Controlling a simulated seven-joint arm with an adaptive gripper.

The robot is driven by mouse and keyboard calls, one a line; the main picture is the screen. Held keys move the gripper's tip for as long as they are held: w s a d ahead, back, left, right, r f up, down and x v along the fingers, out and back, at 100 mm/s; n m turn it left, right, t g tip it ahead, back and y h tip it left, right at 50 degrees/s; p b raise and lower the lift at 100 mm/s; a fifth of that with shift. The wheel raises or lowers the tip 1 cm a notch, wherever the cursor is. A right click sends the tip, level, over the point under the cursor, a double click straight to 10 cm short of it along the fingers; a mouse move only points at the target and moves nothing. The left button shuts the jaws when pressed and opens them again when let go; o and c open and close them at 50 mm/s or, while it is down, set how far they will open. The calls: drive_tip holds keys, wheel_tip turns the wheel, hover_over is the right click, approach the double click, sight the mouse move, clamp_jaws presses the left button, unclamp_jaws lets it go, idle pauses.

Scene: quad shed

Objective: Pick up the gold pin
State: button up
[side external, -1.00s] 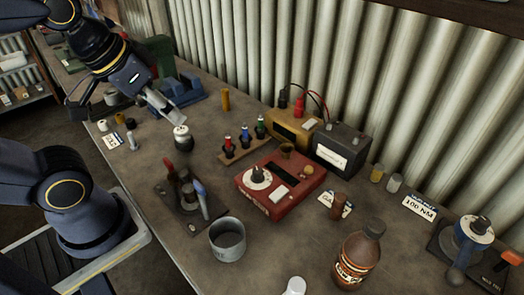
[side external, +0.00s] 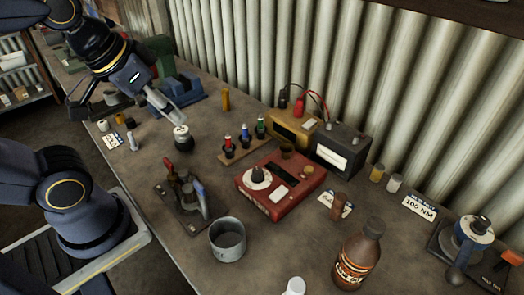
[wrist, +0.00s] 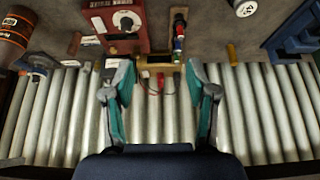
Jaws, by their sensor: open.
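Several upright gold or brass-coloured pins are in view, and I cannot tell which one is the gold pin. One tall yellow-gold pin (side external: 225,99) stands near the corrugated wall, right of the blue vise; it also shows in the wrist view (wrist: 232,54). A short gold pin (side external: 377,173) stands beside a silver one at the right. A small brass-topped pin (side external: 119,118) stands at the far left. My gripper (side external: 166,108) is open and empty, above the bench to the left of the tall gold pin. Its two fingers (wrist: 160,98) are spread in the wrist view.
A dark pot with a pale lid (side external: 181,137) stands below my gripper. A rack of coloured plugs (side external: 242,140), a red meter box (side external: 280,188), a grey cup (side external: 228,240) and a brown bottle (side external: 358,255) stand on the bench. The corrugated wall (side external: 420,90) borders the back.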

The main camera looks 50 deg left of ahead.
drive_tip(key=w+r+m+t, duration=0.1)
drive_tip(key=w+r, duration=0.5)
drive_tip(key=w, duration=0.1)
drive_tip(key=n+g+y, duration=0.1)
drive_tip(key=n+g, duration=0.1)
drive_tip(key=n, duration=0.2)
hover_over(224, 90)
drive_tip(key=s+d, duration=0.2)
drive_tip(key=s, duration=0.5)
wheel_tip(224, 90, down, 12)
drive_tip(key=shift+w+a+r+x, duration=0.1)
drive_tip(key=shift+w+x, duration=0.05)
drive_tip(key=shift+x, duration=2.5)
drive_tip(key=shift+w+a+r+x, duration=0.1)
drive_tip(key=shift+w+x, duration=0.1)
drive_tip(key=shift+x, duration=2.5)
drive_tip(key=shift+w+r+x, duration=0.1)
drive_tip(key=shift+w+x, duration=0.05)
drive_tip(key=shift+x, duration=2.5)
clamp_jaws()
